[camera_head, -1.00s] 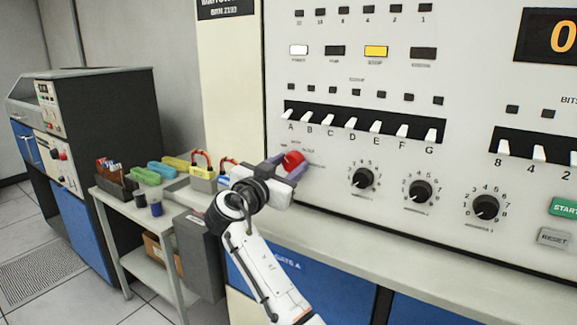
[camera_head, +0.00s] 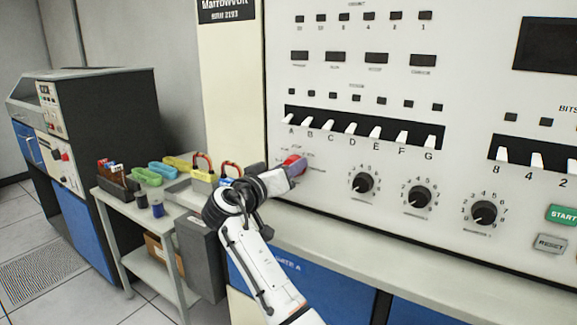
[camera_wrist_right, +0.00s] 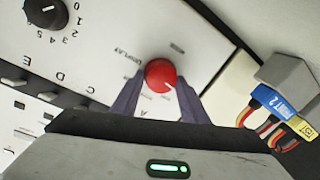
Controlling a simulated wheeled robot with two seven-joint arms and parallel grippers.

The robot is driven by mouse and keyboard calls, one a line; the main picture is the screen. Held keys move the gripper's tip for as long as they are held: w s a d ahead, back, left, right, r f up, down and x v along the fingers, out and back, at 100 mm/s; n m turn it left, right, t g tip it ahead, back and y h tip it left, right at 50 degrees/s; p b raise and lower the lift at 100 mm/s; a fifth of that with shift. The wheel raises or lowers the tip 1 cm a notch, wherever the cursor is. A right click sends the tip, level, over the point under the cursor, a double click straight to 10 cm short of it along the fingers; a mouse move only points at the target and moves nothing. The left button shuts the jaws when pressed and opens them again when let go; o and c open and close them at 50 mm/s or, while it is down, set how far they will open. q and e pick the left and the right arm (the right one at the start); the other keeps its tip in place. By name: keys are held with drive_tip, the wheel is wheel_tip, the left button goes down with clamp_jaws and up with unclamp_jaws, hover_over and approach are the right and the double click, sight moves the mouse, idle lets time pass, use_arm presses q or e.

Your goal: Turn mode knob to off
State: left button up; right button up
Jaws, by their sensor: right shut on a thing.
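The red mode knob (camera_head: 292,159) sits low on the left part of the cream console panel, partly hidden by my gripper. My right gripper (camera_head: 297,167) is at the knob, with its purple-grey fingers on either side of it. In the right wrist view the round red knob (camera_wrist_right: 160,73) lies between the two fingers of the gripper (camera_wrist_right: 160,84), which is shut on it. A small white mark on the knob points down and right in that view. The word DISPLAY is readable beside it; other labels are too small or covered. My left gripper is not in view.
A row of white lever switches (camera_head: 350,130) is above the knob, and black dials (camera_head: 417,196) are to its right. The lamps and number display (camera_head: 545,45) are dark. The console ledge (camera_head: 400,240) is clear.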

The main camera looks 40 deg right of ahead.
drive_tip(key=shift+w+n, duration=0.1)
drive_tip(key=shift+n, duration=0.7)
drive_tip(key=o, duration=1.1)
drive_tip(key=shift+c, duration=0.2)
drive_tip(key=shift+a, duration=0.1)
drive_tip(key=b+v, duration=0.2)
drive_tip(key=v, duration=0.8)
drive_tip(key=shift+a, duration=0.15)
